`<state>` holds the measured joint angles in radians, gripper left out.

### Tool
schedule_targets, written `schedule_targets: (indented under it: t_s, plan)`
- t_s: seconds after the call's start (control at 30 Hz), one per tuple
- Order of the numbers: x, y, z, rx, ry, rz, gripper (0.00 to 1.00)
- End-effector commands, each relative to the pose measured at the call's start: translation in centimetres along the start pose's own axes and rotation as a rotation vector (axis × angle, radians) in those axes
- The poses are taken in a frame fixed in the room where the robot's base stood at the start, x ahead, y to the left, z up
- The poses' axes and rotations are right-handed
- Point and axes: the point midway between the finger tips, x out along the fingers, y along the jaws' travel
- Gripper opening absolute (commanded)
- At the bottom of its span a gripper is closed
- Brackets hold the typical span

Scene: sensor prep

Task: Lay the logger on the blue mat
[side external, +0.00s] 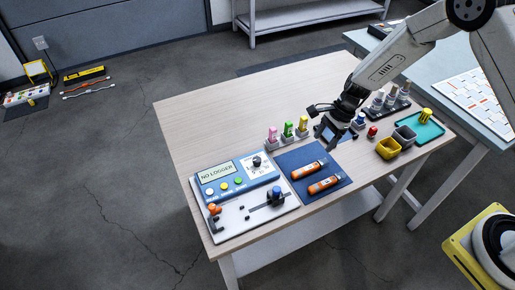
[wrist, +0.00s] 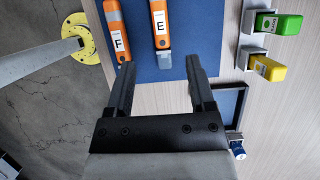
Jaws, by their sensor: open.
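The blue mat (side external: 288,161) lies on the wooden table, and it also fills the top of the wrist view (wrist: 205,28). Two orange devices with grey ends lie on it, one marked E (wrist: 159,22) and one marked F (wrist: 117,35); in the side view they are the orange pieces (side external: 308,170) and (side external: 325,185). I cannot tell which object is the logger. My gripper (wrist: 160,61) is open and empty, above the mat's far edge in the side view (side external: 328,139). In the wrist view, E's grey end shows between the fingertips.
A panel (side external: 217,175) reading "NO LOGGER" stands left of the mat. Pink (side external: 272,133), green (side external: 288,129) and yellow (side external: 303,124) pieces stand in holders behind it. The table's back left is clear.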

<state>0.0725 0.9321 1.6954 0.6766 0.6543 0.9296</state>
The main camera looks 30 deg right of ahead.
Motion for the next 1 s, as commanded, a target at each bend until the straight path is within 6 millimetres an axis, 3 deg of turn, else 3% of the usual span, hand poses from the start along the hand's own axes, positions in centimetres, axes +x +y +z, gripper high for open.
schedule_targets:
  t_s: [0.8, 1.0]
  plan:
    - [-1.0, 0.1, 0.1, -0.009, 0.003, 0.000, 0.70]
    - [-2.4, 0.9, 0.4, -0.103, 0.035, -0.003, 0.70]
